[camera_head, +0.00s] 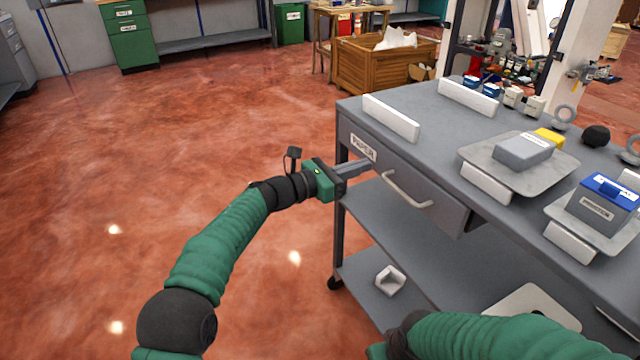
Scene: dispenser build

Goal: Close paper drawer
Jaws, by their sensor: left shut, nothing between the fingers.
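The paper drawer (445,212) is under the top of the grey workbench. Its front has a white PAPER label (363,147) and a pale bar handle (407,190). The front looks near flush with the bench edge; I cannot tell whether a small gap is left. My left gripper (366,167) is shut and empty. Its fingertips are at the drawer front, just below the label and left of the handle; contact is not clear. My right arm comes in at the bottom right, and its fingers are out of the frame.
The bench top (440,125) holds white blocks, a grey tray (530,175) with a grey and yellow part, and a blue-topped box (605,200). A lower shelf (360,215) is below the drawer. A wooden crate (375,70) stands behind. The red floor at left is clear.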

